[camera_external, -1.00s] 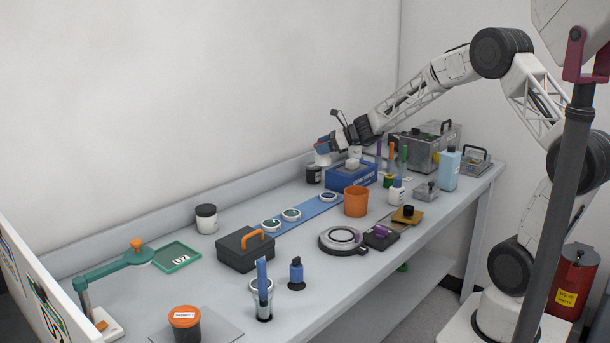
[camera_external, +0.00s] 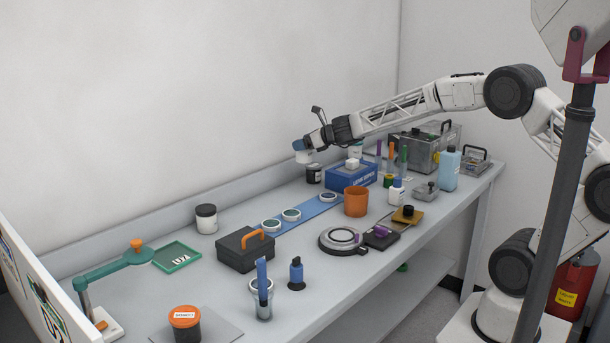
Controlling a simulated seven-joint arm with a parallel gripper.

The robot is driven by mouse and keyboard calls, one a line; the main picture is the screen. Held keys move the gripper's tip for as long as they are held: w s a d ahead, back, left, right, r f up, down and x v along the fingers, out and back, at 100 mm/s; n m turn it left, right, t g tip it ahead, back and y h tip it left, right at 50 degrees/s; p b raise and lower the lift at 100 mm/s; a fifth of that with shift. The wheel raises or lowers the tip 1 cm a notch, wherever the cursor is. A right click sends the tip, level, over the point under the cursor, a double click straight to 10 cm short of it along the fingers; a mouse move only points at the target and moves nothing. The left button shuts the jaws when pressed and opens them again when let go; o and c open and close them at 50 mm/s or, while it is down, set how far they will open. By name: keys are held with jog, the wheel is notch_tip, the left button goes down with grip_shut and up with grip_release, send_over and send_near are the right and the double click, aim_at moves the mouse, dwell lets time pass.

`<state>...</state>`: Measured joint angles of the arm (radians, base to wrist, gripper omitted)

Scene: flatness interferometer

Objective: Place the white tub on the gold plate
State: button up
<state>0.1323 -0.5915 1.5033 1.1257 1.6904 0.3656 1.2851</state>
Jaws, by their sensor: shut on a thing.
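My gripper (camera_external: 299,146) is shut on the white tub (camera_external: 304,157), a small white piece showing just under the blue fingertips. It is held in the air above the back of the bench, over a dark jar. The fingers hide part of the tub. The gold plate (camera_external: 401,218) lies flat near the front edge of the bench, right of centre. A small dark round piece with an ochre top stands on it. My gripper is well to the left of and behind the plate.
A blue wipes box (camera_external: 350,178), an orange cup (camera_external: 356,201) and a small white bottle (camera_external: 397,192) stand between gripper and plate. A dark jar (camera_external: 314,174) is below the gripper. A purple-marked dark block (camera_external: 381,237) and a round ring fixture (camera_external: 343,240) lie left of the plate.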

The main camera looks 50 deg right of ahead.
jog(key=shift+s+a+r+m+h, duration=0.1)
jog(key=shift+a+m+h, duration=0.2)
jog(key=shift+h, duration=0.1)
jog(key=shift+s, duration=0.2)
jog(key=shift+s+d, duration=0.15)
jog(key=s+d+f+n+y, duration=0.2)
jog(key=s+d+f, duration=0.1)
jog(key=s+d, duration=0.4)
jog(key=n+g+y, duration=0.6)
jog(key=n, duration=0.1)
send_over(408, 207)
jog(key=f, duration=0.1)
jog(key=shift+d+f, duration=0.1)
jog(key=shift+f, duration=0.1)
jog(key=shift+f, duration=0.1)
jog(key=shift+f, duration=2.45)
